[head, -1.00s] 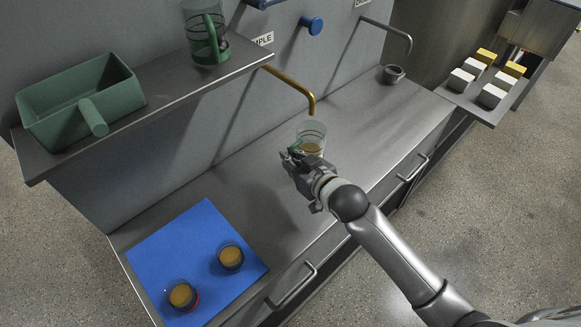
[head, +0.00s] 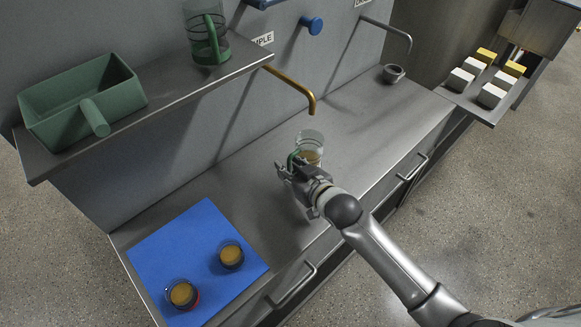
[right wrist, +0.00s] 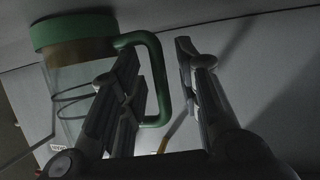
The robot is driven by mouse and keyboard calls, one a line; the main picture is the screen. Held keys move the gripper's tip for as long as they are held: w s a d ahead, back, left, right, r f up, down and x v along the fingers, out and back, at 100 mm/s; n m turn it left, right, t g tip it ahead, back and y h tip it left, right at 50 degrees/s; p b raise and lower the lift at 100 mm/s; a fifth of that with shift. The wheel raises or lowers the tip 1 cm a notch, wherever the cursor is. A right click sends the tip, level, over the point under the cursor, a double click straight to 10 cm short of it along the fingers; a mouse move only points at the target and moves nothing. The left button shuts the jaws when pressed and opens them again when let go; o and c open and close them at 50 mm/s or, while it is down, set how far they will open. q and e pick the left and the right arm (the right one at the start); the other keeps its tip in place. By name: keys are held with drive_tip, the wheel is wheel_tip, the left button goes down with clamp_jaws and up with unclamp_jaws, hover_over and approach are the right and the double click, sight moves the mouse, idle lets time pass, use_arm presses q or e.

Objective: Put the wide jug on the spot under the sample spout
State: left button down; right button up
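A clear jug (head: 311,146) with a green handle and an amber layer inside is upright at the counter, in front of and a little below the tip of the brass spout (head: 311,98). I take it for the wide jug. In the right wrist view the jug (right wrist: 80,85) appears upside down, its green base close to the counter. My right gripper (head: 287,168) is at its handle. In the wrist view the fingers (right wrist: 158,55) stand apart, one on each side of the handle bar, with gaps visible. No mark under the spout shows. My left gripper is out of view.
Another clear jug (head: 206,40) with a green handle stands on the shelf (head: 170,88) beside a green scoop (head: 80,100). A blue mat (head: 190,240) holds two amber-filled cups. A steel spout (head: 390,29) and a small grey cup (head: 393,73) are at the right.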

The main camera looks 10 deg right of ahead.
drive_tip(key=shift+r, duration=0.15)
drive_tip(key=v, duration=1.2)
drive_tip(key=shift+d, duration=0.1)
idle(0.3)
